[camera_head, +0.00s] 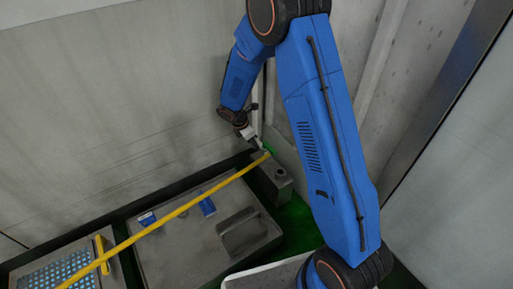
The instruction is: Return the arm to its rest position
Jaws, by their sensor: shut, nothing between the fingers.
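My blue arm (330,130) rises from the lower right of the head view, bends at the top and reaches down to the left. My gripper (258,145) is at the end of it, near the middle of the view. It is small here and is shut with nothing in it. It is close to the far right end of a yellow bar (180,210). I cannot tell whether it touches the bar.
A grey box (272,178) stands by the bar's end. A perforated panel (58,274) lies lower left. Concrete walls (100,100) stand close behind.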

